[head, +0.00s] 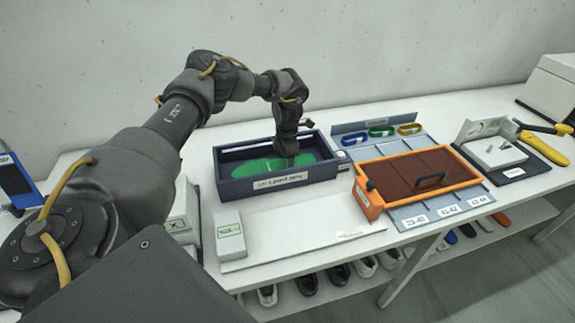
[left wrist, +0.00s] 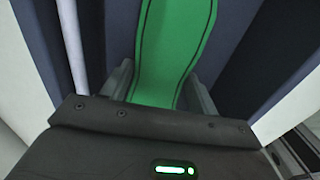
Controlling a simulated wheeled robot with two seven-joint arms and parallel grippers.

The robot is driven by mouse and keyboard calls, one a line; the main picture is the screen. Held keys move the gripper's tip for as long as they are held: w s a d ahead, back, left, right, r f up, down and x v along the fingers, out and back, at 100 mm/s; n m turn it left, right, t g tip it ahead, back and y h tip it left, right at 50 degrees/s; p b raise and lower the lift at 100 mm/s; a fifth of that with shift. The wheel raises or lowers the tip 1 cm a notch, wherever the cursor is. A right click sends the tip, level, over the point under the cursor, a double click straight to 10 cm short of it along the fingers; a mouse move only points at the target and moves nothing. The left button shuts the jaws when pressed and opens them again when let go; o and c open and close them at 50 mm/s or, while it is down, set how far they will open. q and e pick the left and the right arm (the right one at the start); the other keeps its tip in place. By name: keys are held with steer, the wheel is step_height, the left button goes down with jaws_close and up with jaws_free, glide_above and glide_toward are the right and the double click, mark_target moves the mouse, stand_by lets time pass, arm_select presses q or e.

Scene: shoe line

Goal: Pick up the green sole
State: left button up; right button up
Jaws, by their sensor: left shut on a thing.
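The green sole (head: 262,167) lies in the dark blue bin (head: 262,184) on the table. My left gripper (head: 287,158) reaches down into the bin at the sole's right part. In the left wrist view the green sole (left wrist: 172,45) runs between the two fingers of my left gripper (left wrist: 155,88), which is shut on it. The fingertips are partly hidden by the gripper's body, and the head view does not show whether the sole is clear of the bin floor. My right gripper is not in view.
Shoes sit on a lower shelf.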

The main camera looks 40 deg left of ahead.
arm_select(q)
steer(key=shift+r, duration=0.15)
steer(key=shift+c, duration=0.2)
steer(key=shift+r+b, duration=0.2)
steer(key=shift+b, duration=0.1)
steer(key=r, duration=0.1)
steer(key=r+b, duration=0.1)
steer(key=shift+d+r, duration=0.2)
steer(key=shift+r, duration=0.1)
steer(key=s+d+r+b, duration=0.1)
steer(key=d+r+b, duration=0.2)
steer(key=d+r, duration=0.6)
steer(key=d, duration=0.4)
steer(key=shift+s+d+r, duration=0.3)
steer(key=shift+s+r, duration=0.1)
